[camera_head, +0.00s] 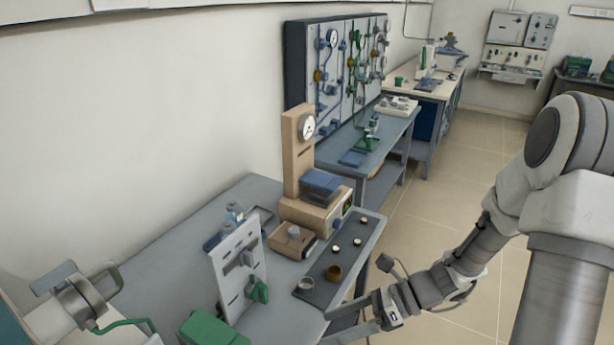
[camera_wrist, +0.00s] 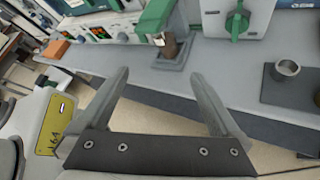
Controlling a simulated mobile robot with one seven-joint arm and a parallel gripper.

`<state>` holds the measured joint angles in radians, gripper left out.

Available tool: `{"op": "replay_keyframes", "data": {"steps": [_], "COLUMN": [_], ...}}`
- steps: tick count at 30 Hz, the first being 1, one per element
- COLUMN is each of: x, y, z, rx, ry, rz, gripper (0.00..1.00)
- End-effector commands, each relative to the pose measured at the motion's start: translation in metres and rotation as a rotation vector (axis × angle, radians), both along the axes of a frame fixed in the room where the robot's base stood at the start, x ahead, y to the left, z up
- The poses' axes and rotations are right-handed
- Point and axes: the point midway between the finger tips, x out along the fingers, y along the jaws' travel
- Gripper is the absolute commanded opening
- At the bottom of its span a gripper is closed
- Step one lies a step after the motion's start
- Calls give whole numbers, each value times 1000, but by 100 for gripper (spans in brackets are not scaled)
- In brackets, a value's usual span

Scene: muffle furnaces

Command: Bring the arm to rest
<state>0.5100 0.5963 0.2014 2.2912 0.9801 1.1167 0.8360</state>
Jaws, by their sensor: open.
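My gripper (camera_head: 328,326) is at the front edge of the grey workbench in the head view, on the low end of my arm, which reaches in from the right. In the wrist view my gripper (camera_wrist: 158,76) shows two fingers spread wide apart with nothing between them. Beyond them lie the bench's edge and its grey top. The fingertips look clear of the things on the bench, though the exact gap to its edge is hard to tell.
A dark mat (camera_head: 318,283) with small cups lies along the bench's front edge, near my gripper. Behind it stand a tan device with a gauge (camera_head: 299,150) and a white upright panel (camera_head: 237,268). Tiled floor (camera_head: 425,235) on the right is clear.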

Motion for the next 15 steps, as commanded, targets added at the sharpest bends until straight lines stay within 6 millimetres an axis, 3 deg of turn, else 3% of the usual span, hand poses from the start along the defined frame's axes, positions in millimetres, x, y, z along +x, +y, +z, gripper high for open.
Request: {"op": "replay_keyframes", "data": {"steps": [15], "x": [-37], "y": [-21], "z": [71], "rx": [-365], "ry": [-584], "rz": [584], "gripper": [100]}}
